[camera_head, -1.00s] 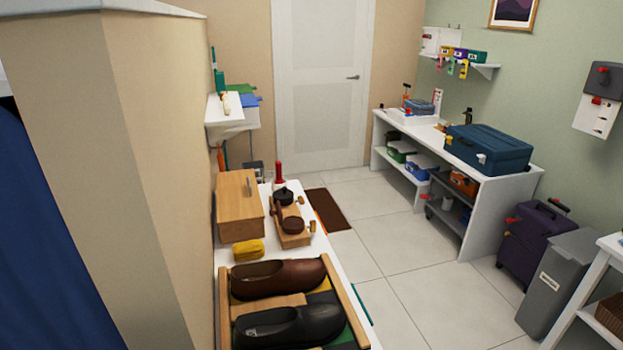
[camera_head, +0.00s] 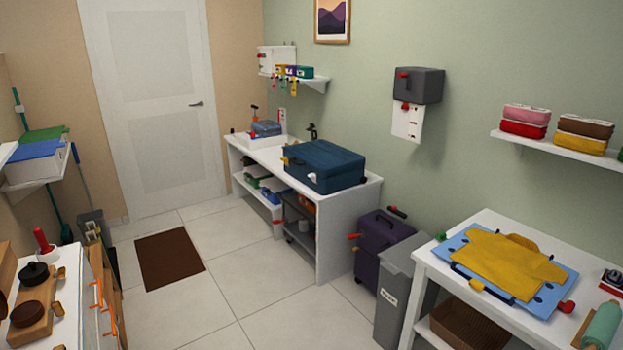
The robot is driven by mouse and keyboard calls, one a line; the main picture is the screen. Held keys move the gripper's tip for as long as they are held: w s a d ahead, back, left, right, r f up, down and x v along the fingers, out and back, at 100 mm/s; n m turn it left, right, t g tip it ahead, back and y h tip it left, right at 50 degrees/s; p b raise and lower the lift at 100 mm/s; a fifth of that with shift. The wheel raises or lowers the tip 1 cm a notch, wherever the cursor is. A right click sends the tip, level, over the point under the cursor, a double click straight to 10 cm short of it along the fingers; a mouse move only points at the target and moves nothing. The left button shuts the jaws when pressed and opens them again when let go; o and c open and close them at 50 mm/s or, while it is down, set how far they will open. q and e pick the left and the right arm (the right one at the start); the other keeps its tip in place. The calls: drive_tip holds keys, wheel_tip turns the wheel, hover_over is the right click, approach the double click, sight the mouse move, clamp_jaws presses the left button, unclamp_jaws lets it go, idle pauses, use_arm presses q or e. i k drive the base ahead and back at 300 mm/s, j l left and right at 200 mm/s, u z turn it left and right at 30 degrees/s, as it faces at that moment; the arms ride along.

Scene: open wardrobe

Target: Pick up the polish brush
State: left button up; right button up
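On the white bench (camera_head: 68,318) at the left edge, a wooden holder (camera_head: 38,328) carries a dark round tin or knob (camera_head: 34,273) and a brown round piece (camera_head: 27,313). Small wooden handle-like ends stick out at its right side. One of these pieces may be the polish brush, but I cannot tell which. A red-handled item (camera_head: 42,238) stands upright behind the holder. The left part of the bench is cut off by the picture edge. Neither of my grippers is in view.
The tiled floor (camera_head: 200,310) is clear around a brown mat (camera_head: 170,259) before the white door (camera_head: 155,100). A low bench holds a blue suitcase (camera_head: 325,167). A purple suitcase (camera_head: 377,245), a grey bin (camera_head: 400,295) and a table with a folded yellow shirt (camera_head: 497,262) stand at right.

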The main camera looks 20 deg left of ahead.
sight(38, 232)
drive_tip(key=i+u, duration=0.45)
drive_tip(key=i+l+u, duration=0.35)
drive_tip(key=i+u, duration=0.15)
drive_tip(key=i, duration=0.15)
